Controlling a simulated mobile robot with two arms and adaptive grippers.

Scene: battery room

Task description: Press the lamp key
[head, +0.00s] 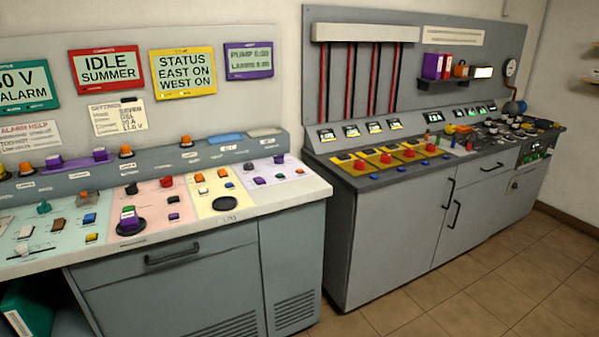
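No key here can be read for certain as the lamp key; the small labels are too blurred. A purple-framed display (249,60) shows a line that seems to read "LAMPS". The left console (292,196) has coloured panels with many keys and knobs. Its purple panel (272,172) at the right end bears several small keys. The yellow panel (217,187) has orange keys and a dark round disc (226,204). The pink panel (150,203) has red and dark keys and a purple-green piece on a dark disc. Neither of my grippers is in view.
A second grey cabinet (390,232) with yellow-red buttons, meters and a gauge stands to the right, past a narrow gap. Red, yellow and green-framed displays hang above the left console. A drawer handle (172,254) juts from its front. The tiled floor (480,290) is clear.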

